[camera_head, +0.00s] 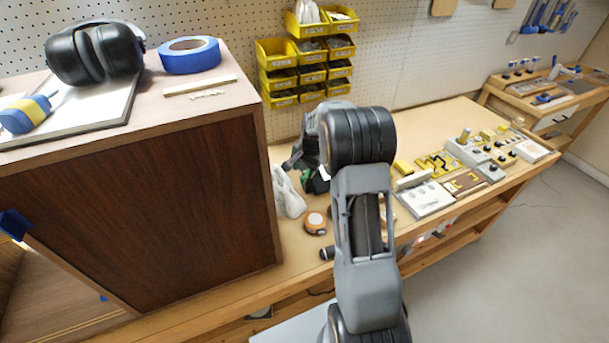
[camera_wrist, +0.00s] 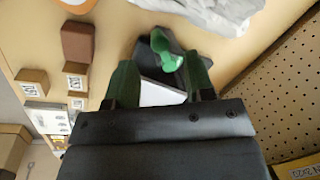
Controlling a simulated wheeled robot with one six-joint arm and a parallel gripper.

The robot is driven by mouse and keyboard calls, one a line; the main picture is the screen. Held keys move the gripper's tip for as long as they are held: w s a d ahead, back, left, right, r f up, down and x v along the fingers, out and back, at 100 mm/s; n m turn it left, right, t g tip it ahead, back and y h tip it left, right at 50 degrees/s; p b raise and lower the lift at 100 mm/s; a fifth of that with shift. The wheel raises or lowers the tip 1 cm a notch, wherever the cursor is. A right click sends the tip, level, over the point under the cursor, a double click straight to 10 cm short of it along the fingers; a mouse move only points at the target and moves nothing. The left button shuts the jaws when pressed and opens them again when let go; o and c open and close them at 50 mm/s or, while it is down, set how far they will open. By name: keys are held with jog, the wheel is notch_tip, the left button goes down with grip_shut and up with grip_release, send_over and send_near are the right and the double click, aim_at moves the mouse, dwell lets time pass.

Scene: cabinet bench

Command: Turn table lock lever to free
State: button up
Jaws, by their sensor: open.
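A green lever-like part (camera_wrist: 166,52) rises from a dark base (camera_wrist: 160,66) in the wrist view; I take it to be the table lock lever. A bit of green (camera_head: 306,174) shows beside my arm in the head view, too small to read its position. My gripper (camera_wrist: 160,76) is open, with one dark green finger on each side. The green part appears just beyond the fingertips, between their lines; I cannot tell whether they touch it. A white plate (camera_wrist: 160,94) shows between the fingers. The lever's lower end is partly hidden.
A crumpled white bag (camera_head: 288,194) lies close by, at the top of the wrist view. An orange tape measure (camera_head: 315,222) sits in front on the bench. A large wooden cabinet (camera_head: 140,215) stands left. Small marked blocks (camera_wrist: 32,80) lie left in the wrist view.

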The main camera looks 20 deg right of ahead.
aim_at(303, 178)
jog(key=shift+w+a+f+p, duration=0.15)
jog(key=shift+f, duration=1)
jog(key=shift+w+a+f+p, duration=0.1)
jog(key=shift+w+f+p, duration=0.05)
jog(key=shift+f, duration=0.95)
